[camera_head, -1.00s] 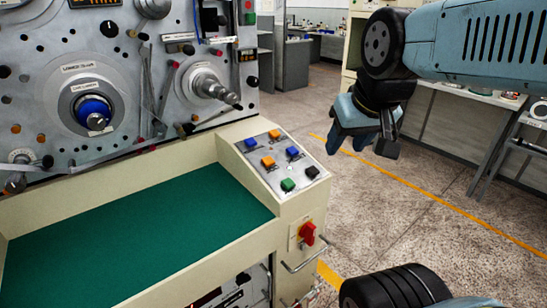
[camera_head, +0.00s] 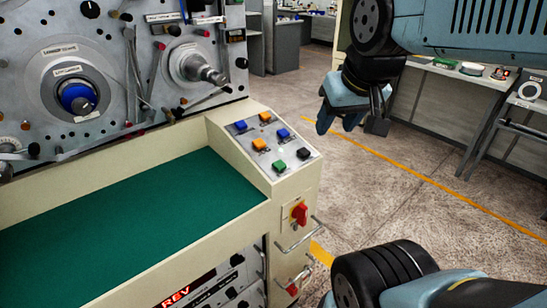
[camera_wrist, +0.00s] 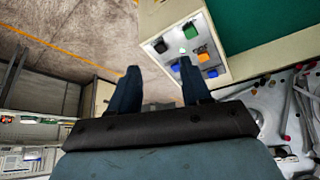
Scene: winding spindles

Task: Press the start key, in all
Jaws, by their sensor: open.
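The sloped key panel (camera_head: 243,146) sits at the right end of the cream machine housing. It carries a green key (camera_head: 279,167), a black key (camera_head: 303,154), two orange keys and two blue keys; their labels are too small to read. The green key also shows in the wrist view (camera_wrist: 191,32), beside the black key (camera_wrist: 160,46). My gripper (camera_head: 345,120) is open and empty, to the right of the panel in the head view and apart from it. In the wrist view the fingertips (camera_wrist: 160,69) point towards the panel, and one finger overlaps its edge.
A red rotary switch (camera_head: 299,214) and metal handles stick out of the housing's end below the panel. A green work surface (camera_head: 130,222) lies to the left. Spindles and levers stand on the grey machine face (camera_head: 95,45). The floor to the right is open.

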